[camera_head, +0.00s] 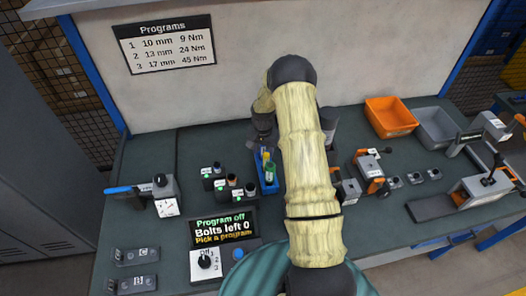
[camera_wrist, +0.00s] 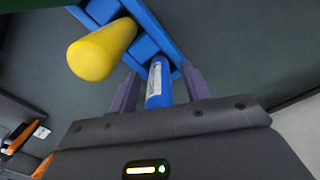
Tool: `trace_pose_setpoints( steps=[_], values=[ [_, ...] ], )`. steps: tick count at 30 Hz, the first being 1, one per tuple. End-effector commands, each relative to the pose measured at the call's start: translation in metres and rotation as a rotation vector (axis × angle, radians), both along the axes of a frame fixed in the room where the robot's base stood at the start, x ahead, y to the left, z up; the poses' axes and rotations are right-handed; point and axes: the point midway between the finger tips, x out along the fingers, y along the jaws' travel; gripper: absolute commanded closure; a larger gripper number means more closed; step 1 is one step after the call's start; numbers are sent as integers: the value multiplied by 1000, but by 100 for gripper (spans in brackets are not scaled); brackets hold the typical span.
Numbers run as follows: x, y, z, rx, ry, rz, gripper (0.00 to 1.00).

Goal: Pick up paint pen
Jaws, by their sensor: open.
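A blue cylinder with a white label (camera_wrist: 154,82), which looks like the paint pen, stands in a blue rack (camera_wrist: 166,40). My gripper (camera_wrist: 160,88) is open, with one finger on each side of this cylinder. I cannot tell whether either finger touches it. A thicker yellow round-ended item (camera_wrist: 102,50) stands in the rack to its left, outside the fingers. In the head view the blue rack (camera_head: 270,187) sits on the bench left of my forearm, with a green-and-yellow item showing in it. My gripper is above it there, its fingertips not clear.
Several small dark holders (camera_head: 220,185) stand left of the rack. A display (camera_head: 223,229) and a dial box (camera_head: 205,262) are nearer the front. Orange (camera_head: 391,116) and grey (camera_head: 436,127) bins and a clamp-like fixture (camera_head: 370,170) are on the right.

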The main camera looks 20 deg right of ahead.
Motion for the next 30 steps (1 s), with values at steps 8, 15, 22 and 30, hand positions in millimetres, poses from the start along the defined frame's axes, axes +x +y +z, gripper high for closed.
trace_pose_setpoints(
  steps=[8,15,22,30],
  values=[
    [0,0,0,0,0,0,74],
    [0,0,0,0,0,0,100],
    [0,0,3,-1,-1,0,100],
    [1,0,34,-2,-4,-1,100]
  ],
)
